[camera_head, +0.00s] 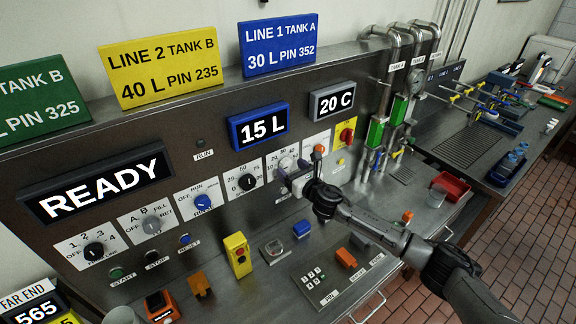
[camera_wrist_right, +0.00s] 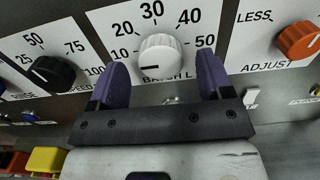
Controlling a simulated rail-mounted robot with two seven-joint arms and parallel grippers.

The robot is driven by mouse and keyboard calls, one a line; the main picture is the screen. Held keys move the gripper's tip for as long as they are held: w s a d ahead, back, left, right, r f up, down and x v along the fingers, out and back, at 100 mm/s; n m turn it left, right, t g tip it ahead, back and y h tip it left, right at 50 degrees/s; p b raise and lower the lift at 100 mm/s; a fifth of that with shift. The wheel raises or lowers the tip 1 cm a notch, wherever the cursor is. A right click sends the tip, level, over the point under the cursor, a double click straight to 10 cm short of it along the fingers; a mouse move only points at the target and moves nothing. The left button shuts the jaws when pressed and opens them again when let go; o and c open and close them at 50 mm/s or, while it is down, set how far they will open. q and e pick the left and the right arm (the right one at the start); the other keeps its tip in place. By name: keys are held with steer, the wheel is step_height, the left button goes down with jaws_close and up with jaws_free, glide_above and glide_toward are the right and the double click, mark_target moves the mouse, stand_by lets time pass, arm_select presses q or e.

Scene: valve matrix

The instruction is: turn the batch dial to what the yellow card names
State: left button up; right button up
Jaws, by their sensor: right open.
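The batch dial is a white round knob (camera_wrist_right: 160,54) above a "BATCH L" label, with a scale from 10 to 50 around it. Its dark mark sits at the left, toward the 10 side. My right gripper (camera_wrist_right: 160,82) is open, with one purple finger on each side of the dial's lower part; I cannot tell whether they touch it. In the head view my right gripper (camera_head: 297,181) is at the panel and partly hides the dial. The yellow card (camera_head: 163,68) reads "LINE 2 TANK B, 40 L PIN 235". The blue-framed display (camera_head: 259,126) reads "15 L". My left gripper is out of view.
A black speed knob (camera_wrist_right: 53,73) is left of the dial, and an orange adjust knob (camera_wrist_right: 298,40) is right of it. A blue card (camera_head: 279,45) reads "30 L". A yellow box (camera_head: 238,254) and a keypad (camera_head: 315,280) are on the ledge below.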

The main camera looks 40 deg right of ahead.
steer(key=shift+w+d, duration=0.1)
steer(key=shift+w, duration=1.15)
steer(key=shift+c, duration=1.4)
steer(key=c, duration=0.6)
steer(key=shift+c, duration=0.2)
